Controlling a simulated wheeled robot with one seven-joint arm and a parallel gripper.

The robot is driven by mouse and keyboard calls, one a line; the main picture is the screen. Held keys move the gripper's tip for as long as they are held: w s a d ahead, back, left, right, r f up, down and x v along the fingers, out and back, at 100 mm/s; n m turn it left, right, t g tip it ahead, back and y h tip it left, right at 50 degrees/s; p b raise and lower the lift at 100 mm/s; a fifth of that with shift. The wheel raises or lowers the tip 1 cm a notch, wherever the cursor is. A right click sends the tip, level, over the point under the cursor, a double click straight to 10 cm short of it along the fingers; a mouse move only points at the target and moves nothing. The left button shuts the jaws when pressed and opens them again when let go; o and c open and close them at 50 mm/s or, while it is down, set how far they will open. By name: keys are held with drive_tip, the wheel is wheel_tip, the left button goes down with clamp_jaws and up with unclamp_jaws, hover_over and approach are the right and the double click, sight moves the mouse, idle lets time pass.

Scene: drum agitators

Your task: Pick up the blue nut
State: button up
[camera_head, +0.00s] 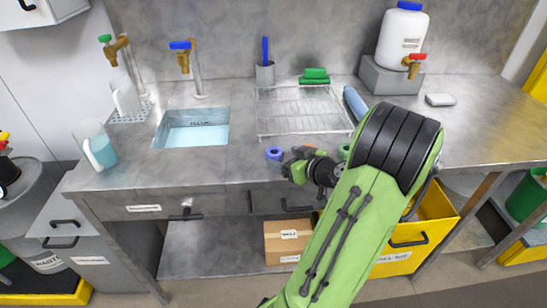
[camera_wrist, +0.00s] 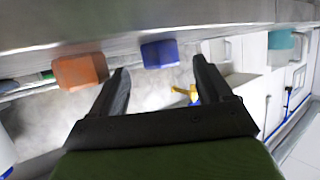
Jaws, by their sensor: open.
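The blue nut (camera_head: 274,153) is a small ring-like piece on the bench top near its front edge, left of my gripper in the head view. My gripper (camera_head: 290,162) is low over the front edge, just right of the nut. In the wrist view, which looks upside down, my gripper (camera_wrist: 160,72) has its two dark fingers spread with nothing between them. A blue block-like piece (camera_wrist: 159,54), seemingly the nut, shows beyond and between the fingertips, apart from them. The gap in depth is hard to judge.
A green piece (camera_head: 344,151) lies right of my gripper. A wire rack (camera_head: 300,128) stands behind, the sink (camera_head: 192,130) to the left.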

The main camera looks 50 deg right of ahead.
sight(277, 154)
drive_tip(key=x, duration=0.5)
drive_tip(key=shift+w+r, duration=0.1)
drive_tip(key=shift+w, duration=0.35)
drive_tip(key=shift+s, duration=0.1)
drive_tip(key=shift+c, duration=0.2)
drive_tip(key=c, duration=1.3)
